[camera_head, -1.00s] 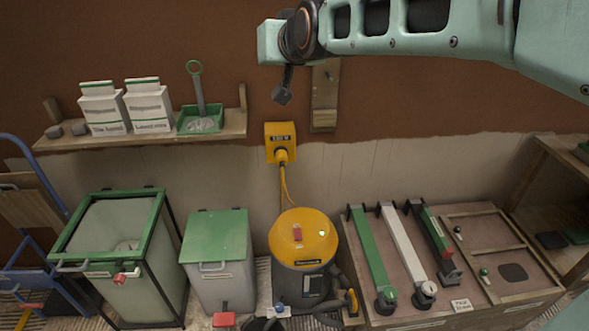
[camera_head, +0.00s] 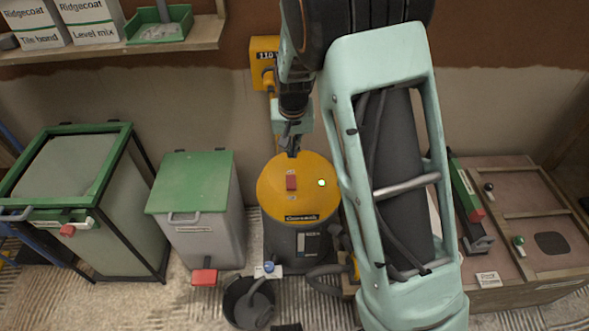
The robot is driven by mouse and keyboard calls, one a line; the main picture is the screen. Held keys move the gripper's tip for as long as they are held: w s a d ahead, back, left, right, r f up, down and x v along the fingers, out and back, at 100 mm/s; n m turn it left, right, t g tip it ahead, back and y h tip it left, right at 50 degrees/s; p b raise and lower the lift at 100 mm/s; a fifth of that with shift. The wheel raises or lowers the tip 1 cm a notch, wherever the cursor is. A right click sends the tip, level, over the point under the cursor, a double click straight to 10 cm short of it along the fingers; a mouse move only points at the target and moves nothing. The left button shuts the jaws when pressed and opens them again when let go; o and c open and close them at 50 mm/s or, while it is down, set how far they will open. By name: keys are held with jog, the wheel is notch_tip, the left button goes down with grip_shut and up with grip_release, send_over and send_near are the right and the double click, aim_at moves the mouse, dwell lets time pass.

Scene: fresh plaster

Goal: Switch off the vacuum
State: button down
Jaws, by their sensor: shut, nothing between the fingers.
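The vacuum (camera_head: 278,221) stands on the floor at the middle, a dark drum with a yellow lid (camera_head: 300,207). On the lid is a red rocker switch (camera_head: 291,182), and to its right a small light (camera_head: 322,183) glows green-white. My gripper (camera_head: 291,152) is shut and empty, pointing down just above the back of the lid, close behind the red switch in the picture. Whether it touches the lid I cannot tell. A yellow wall socket (camera_head: 263,52) is behind, partly hidden by my arm, with the vacuum's plug in it.
A grey bin with a green lid (camera_head: 190,182) stands left of the vacuum, and a larger green-framed bin (camera_head: 72,165) further left. A black bucket (camera_head: 247,300) is in front. A workbench (camera_head: 530,290) is at right, partly behind my arm.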

aim_at(293, 186)
jog(key=shift+s+d+f, duration=0.1)
jog(key=shift+f, duration=0.3)
jog(key=b+x, duration=0.1)
jog(key=x, duration=0.3)
jog(key=s+b+x, duration=0.1)
jog(key=x, duration=0.3)
jog(key=b+x, duration=0.1)
jog(key=x, duration=0.4)
jog(key=shift+s+f+b, duration=0.15)
jog(key=shift+f+b, duration=0.1)
jog(key=shift+b, duration=0.15)
jog(key=shift+f, duration=0.3)
jog(key=shift+s, duration=0.1)
jog(key=shift+s+f, duration=0.25)
jog(key=shift+f, duration=0.25)
